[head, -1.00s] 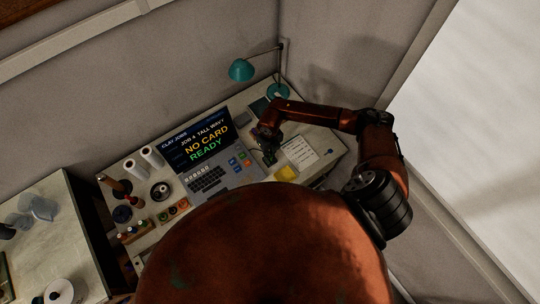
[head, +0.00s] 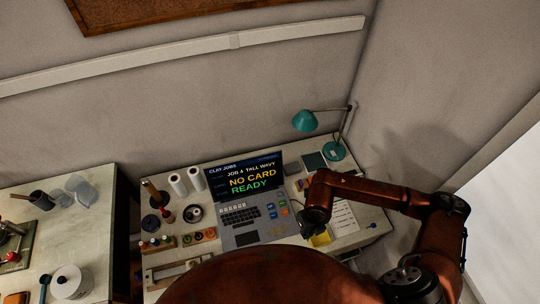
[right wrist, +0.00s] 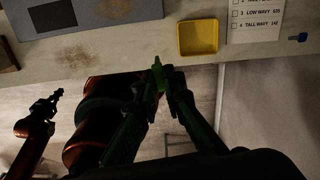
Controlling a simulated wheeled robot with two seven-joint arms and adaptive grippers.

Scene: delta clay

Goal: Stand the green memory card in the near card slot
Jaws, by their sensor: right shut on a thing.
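The green memory card (right wrist: 157,76) is upright between the fingertips of my right gripper (right wrist: 160,88), which is shut on it in the right wrist view. The card is held near the front edge of the bench, beside the yellow tray. In the head view my right gripper (head: 308,226) hangs dark at the right of the grey console (head: 266,232); the card cannot be made out there. The console screen (head: 250,180) reads NO CARD, READY. I cannot make out the near card slot. A small dark gripper (right wrist: 45,108) on a red arm, apparently my left, shows in the right wrist view; its jaws are unclear.
The yellow tray (right wrist: 198,37) looks empty. A printed list (right wrist: 256,18) and a small blue item (right wrist: 298,38) lie right of it. A teal lamp (head: 305,121) stands at the back right. Spools and pots (head: 193,213) stand left of the console.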

